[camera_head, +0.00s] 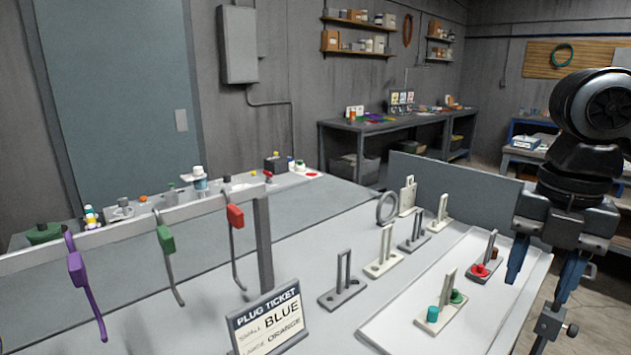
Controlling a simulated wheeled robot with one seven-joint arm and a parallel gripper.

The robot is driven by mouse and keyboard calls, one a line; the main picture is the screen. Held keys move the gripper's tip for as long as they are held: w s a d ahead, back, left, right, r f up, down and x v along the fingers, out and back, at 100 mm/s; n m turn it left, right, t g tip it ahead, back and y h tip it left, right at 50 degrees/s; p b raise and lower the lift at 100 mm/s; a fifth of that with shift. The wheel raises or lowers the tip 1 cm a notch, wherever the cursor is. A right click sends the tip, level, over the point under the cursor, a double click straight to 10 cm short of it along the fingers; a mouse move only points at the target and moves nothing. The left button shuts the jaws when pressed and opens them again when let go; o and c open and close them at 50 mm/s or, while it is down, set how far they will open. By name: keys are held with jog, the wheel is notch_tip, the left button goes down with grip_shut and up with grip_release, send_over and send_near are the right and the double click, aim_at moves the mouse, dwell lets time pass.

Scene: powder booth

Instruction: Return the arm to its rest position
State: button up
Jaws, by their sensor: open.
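My gripper (537,291) hangs at the right side of the head view, below the dark joints of my arm. Its two blue-tipped fingers point down and stand apart, with nothing seen between them. It appears in front of the right end of a pale tray (394,329) on the bench. In the tray, one bracket (434,314) has teal and green plugs, and another bracket (486,278) has red and brown plugs. I cannot tell the exact height of the gripper above the bench.
Several empty brackets (344,291) and a grey ring (387,208) stand left of the tray. A ticket sign (268,322) reads small blue, large orange. Purple (76,268), green (165,239) and red (235,216) tagged hooks hang from a rail. A grey panel (455,194) stands behind.

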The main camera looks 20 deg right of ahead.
jog(key=w+a+r+m+t+y, duration=0.1)
jog(key=w+a+m+t+y, duration=0.35)
jog(key=a, duration=0.45)
jog(key=w+a+r+m+t+y, duration=0.1)
jog(key=w+a+m+t+y, duration=0.3)
jog(key=a, duration=0.5)
jog(key=w+a+r+m+t+y, duration=0.2)
jog(key=w+a+m+t, duration=0.3)
jog(key=a, duration=0.3)
jog(key=s+d+f+m+t+h, duration=0.1)
jog(key=s+f+m+t+h, duration=0.2)
jog(key=s+f+m+h, duration=0.9)
jog(key=s+d+f+n+g, duration=0.1)
jog(key=s+d+f, duration=0.15)
jog(key=s, duration=0.55)
jog(key=s+d+f+y, duration=0.1)
jog(key=s+d+f, duration=0.15)
jog(key=s, duration=0.65)
jog(key=s+d+f+n+g, duration=0.1)
jog(key=s+d+f, duration=0.15)
jog(key=s, duration=0.55)
notch_tip(320, 180, down, 9)
jog(key=b, duration=0.8)
jog(key=shift+w+a, duration=0.15)
jog(key=shift+a, duration=0.25)
jog(key=shift+m, duration=0.25)
